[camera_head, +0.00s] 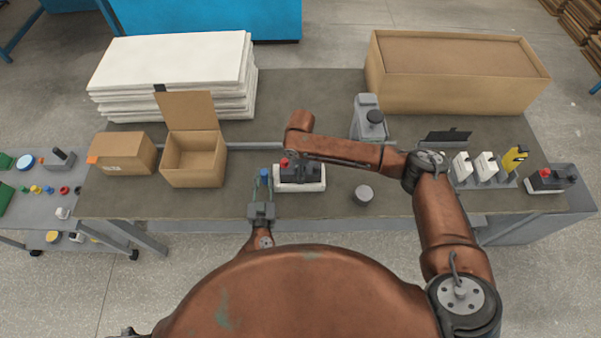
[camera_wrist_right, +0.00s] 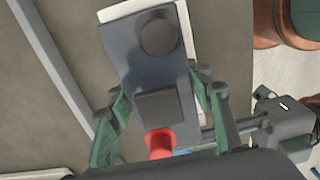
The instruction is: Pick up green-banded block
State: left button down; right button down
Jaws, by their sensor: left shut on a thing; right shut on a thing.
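I cannot make out a green band on any block. A dark block (camera_head: 298,174) with a red knob stands on a white base on the table. It also shows in the right wrist view (camera_wrist_right: 150,75), with a black round knob and a red post. My right gripper (camera_wrist_right: 160,100) is shut on this block, its green fingers at either side. In the head view my own arm hides that gripper. My left gripper (camera_head: 263,188) is shut on a small blue thing (camera_head: 264,173), just left of the dark block.
An open cardboard box (camera_head: 192,172) and a closed one (camera_head: 124,155) stand at left. White panels (camera_head: 170,65) and a large carton (camera_head: 455,75) are at the back. A rack of white and yellow blocks (camera_head: 488,168) and another dark block (camera_head: 547,178) stand at right.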

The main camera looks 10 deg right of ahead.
jog(key=shift+w+r, duration=0.15)
jog(key=shift+r, duration=0.3)
notch_tip(320, 180, up, 9)
jog(key=shift+r, duration=0.2)
dwell(0.4)
pick_arm(q)
jog(key=c, duration=1.6)
grip_release()
jog(key=shift+s, duration=0.1)
jog(key=s, duration=0.4)
jog(key=s+a, duration=0.1)
jog(key=s, duration=0.6)
jog(key=shift+s+a, duration=0.25)
jog(key=shift+s, duration=0.05)
